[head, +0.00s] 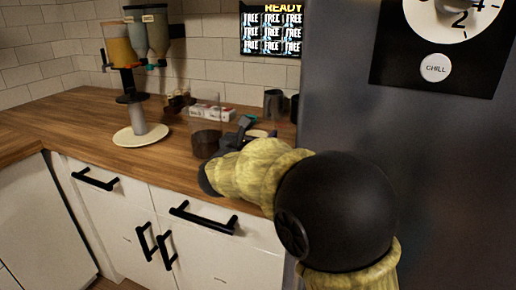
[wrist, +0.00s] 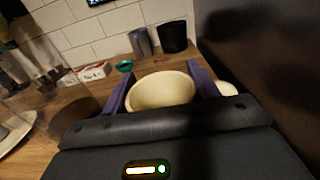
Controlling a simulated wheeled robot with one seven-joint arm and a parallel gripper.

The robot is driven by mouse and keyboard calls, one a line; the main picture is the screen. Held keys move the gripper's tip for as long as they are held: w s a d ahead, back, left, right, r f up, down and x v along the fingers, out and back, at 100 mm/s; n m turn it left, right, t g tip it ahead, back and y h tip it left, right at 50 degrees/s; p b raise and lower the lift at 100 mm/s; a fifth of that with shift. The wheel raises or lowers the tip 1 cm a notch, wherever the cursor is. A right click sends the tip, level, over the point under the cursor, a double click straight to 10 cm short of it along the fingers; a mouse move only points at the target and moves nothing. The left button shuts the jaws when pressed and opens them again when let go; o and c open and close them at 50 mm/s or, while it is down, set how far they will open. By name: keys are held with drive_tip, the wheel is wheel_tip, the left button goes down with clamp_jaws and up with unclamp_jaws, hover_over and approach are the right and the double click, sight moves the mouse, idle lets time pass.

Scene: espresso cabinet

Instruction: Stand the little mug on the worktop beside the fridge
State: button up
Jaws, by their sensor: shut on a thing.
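The little mug (wrist: 162,92) is cream-coloured and sits between the purple fingers of my gripper (wrist: 160,82) in the wrist view. My gripper is shut on it, with the mug's open top showing. A pale piece sticks out past the right finger, perhaps its handle. In the head view my gripper (head: 248,137) is over the worktop (head: 178,150), close to the fridge (head: 345,95), and mostly hides the mug. I cannot tell whether the mug's base touches the worktop. The fridge is the dark surface (wrist: 260,45) on the right in the wrist view.
A clear container with dark contents (head: 206,135) stands just left of my gripper. Dark cups (head: 273,103) and a small white-and-red box (head: 212,113) stand behind. A dispenser (head: 140,45) and a round pale plate (head: 128,139) are further left. The worktop's front left is clear.

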drive_tip(key=shift+f, duration=1.75)
drive_tip(key=shift+f+b, duration=0.1)
drive_tip(key=shift+b, duration=0.3)
drive_tip(key=o, duration=1.1)
drive_tip(key=v, duration=1.2)
